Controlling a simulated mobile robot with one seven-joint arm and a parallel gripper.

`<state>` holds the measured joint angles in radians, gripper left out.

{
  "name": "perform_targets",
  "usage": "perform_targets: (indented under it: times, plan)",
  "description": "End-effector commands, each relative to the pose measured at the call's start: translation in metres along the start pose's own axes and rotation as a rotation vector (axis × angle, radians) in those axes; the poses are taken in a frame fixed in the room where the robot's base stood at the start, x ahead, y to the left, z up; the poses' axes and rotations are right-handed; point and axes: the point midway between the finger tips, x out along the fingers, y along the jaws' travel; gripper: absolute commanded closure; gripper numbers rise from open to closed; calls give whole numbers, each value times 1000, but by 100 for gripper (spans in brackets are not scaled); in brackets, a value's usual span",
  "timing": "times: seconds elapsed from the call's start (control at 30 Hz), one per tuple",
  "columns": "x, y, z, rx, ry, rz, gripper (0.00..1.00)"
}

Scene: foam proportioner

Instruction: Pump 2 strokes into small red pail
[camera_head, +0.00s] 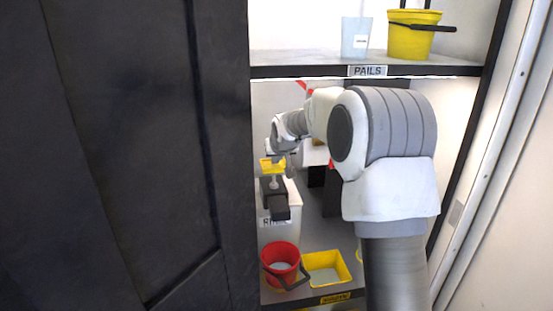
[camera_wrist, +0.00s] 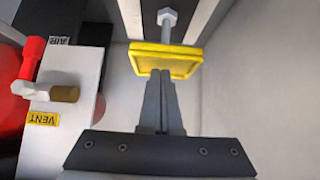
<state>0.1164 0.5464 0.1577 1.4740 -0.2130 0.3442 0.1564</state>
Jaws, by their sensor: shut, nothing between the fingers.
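A small red pail (camera_head: 281,264) with a dark handle stands upright on the lower shelf, below a black spout (camera_head: 280,208). A yellow pump plate (camera_head: 272,166) sits on a metal rod above the spout. The plate also shows in the wrist view (camera_wrist: 166,60), with the rod's bolt end (camera_wrist: 167,22) beyond it. My gripper (camera_wrist: 162,76) is shut and empty, its fingertips overlapping the plate's near edge in view. I cannot tell whether they touch it. In the head view my gripper is small, just above the plate.
A white box (camera_head: 292,220) with a partly hidden label stands behind the spout. A yellow tray (camera_head: 327,267) is right of the pail. A red valve lever (camera_wrist: 32,62) is near a VENT label (camera_wrist: 44,118). A dark door panel (camera_head: 130,150) stands at left. A yellow pail (camera_head: 412,38) is above.

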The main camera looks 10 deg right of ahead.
Motion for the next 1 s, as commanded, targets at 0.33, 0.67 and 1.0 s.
perform_targets:
  times: [0.33,0.67,1.0]
  plan:
    - [24,0,26,-1,-5,0,100]
    - [38,0,40,0,-9,-1,100]
    - [37,0,41,0,-13,-1,100]
